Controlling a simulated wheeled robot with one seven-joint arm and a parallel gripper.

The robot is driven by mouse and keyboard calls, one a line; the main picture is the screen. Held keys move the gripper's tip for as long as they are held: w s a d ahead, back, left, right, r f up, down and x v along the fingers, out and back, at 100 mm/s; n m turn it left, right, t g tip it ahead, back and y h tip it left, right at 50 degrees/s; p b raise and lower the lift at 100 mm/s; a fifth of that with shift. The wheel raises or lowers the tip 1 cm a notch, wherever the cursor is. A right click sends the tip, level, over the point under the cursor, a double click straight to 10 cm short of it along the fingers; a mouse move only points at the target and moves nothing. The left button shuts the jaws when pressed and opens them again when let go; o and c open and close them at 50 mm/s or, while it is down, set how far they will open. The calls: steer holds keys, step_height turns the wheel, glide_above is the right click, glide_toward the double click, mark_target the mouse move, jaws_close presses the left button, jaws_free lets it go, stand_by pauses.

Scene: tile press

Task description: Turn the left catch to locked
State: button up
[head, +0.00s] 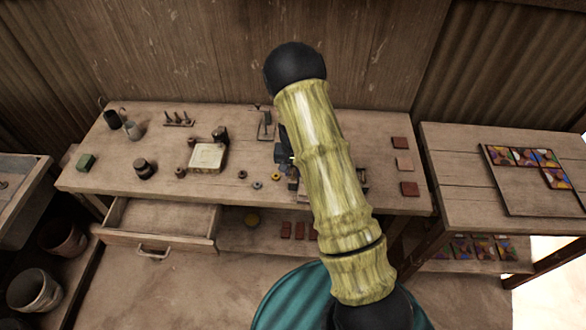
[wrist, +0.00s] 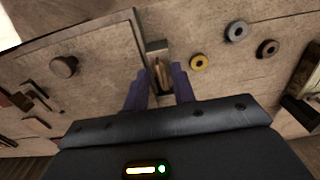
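In the wrist view, a small brass-coloured catch (wrist: 160,74) beside a grey metal block (wrist: 157,46) sits at the edge of a flat plate (wrist: 98,50). It is on the side near the loose rings, which fits the left catch. My gripper (wrist: 161,71) has its two purple fingers on either side of the catch, with narrow gaps seeming to show. I cannot tell whether the catch is locked. In the head view, my arm covers most of the press, and the catch is hidden.
A yellow ring (wrist: 199,63), a grey ring (wrist: 236,31) and a brown ring (wrist: 268,48) lie close to the catch. A round brown knob (wrist: 64,66) stands on the plate. The bench (head: 110,180) has an open drawer (head: 158,222). Tiles (head: 404,164) lie right of my arm.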

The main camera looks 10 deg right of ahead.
jaws_close()
steer(key=shift+m, duration=0.4)
steer(key=m+b, duration=0.1)
steer(key=m, duration=0.9)
steer(key=shift+r+m, duration=0.1)
steer(key=shift+m, duration=0.2)
steer(key=shift+m+p, duration=0.4)
steer(key=shift+m, duration=1.4)
